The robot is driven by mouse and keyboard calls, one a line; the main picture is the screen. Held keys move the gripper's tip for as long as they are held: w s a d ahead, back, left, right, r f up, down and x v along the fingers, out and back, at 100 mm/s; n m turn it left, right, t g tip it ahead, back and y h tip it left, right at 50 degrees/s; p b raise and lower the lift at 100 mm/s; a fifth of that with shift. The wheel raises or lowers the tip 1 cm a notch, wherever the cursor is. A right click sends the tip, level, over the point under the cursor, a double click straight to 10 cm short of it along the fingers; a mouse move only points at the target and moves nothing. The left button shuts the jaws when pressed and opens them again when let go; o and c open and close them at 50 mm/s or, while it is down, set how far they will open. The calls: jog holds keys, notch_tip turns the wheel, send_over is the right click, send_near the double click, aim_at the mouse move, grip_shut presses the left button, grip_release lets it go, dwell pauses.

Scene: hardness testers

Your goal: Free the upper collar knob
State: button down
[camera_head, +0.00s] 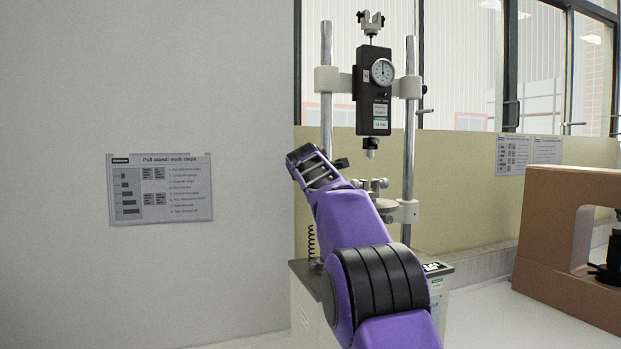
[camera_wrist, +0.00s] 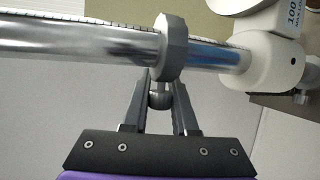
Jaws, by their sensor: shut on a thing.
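In the wrist view a grey faceted collar (camera_wrist: 170,48) sits around a shiny metal post (camera_wrist: 85,42) marked with a scale. A small rounded grey knob (camera_wrist: 159,98) sticks out from the collar towards my gripper (camera_wrist: 162,84). My gripper's two dark fingers stand on either side of the knob and are shut on it. Part of the knob is hidden by the fingers. In the head view my purple arm reaches up to the left post (camera_head: 326,90) of the pull stand, below the upper clamp.
A white clamp (camera_wrist: 270,60) is on the post beside the collar. In the head view a black dial gauge (camera_head: 375,92) hangs between the posts. A brown tester frame (camera_head: 565,245) stands at right. A wall sheet (camera_head: 160,187) hangs at left.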

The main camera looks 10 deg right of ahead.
jog(key=shift+f+g, duration=0.1)
jog(key=shift+g, duration=0.2)
dwell(0.4)
jog(key=c, duration=0.7)
grip_release()
jog(key=b+v, duration=0.5)
jog(key=v, duration=1.2)
jog(key=shift+s, duration=0.2)
